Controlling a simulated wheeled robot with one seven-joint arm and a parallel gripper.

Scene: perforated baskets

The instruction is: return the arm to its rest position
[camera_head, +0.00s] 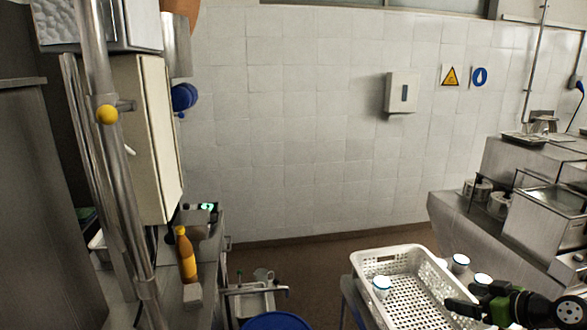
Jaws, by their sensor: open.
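My gripper (462,311) comes in from the lower right, its dark fingers pointing left, and it is open with nothing seen between the fingers. It is over or beside the right side of a white perforated basket (365,262); I cannot tell how far above it is. A small white cup-like item with a blue rim (381,285) is in the basket at its left side. Two similar items, one at the basket's far right edge (460,263) and one close to my gripper (482,281), show to the right. The basket's near end is cut off.
A steel counter with machines (530,215) stands at the right. A blue round thing (275,321) is at the bottom. Some floor is clear before the tiled wall.

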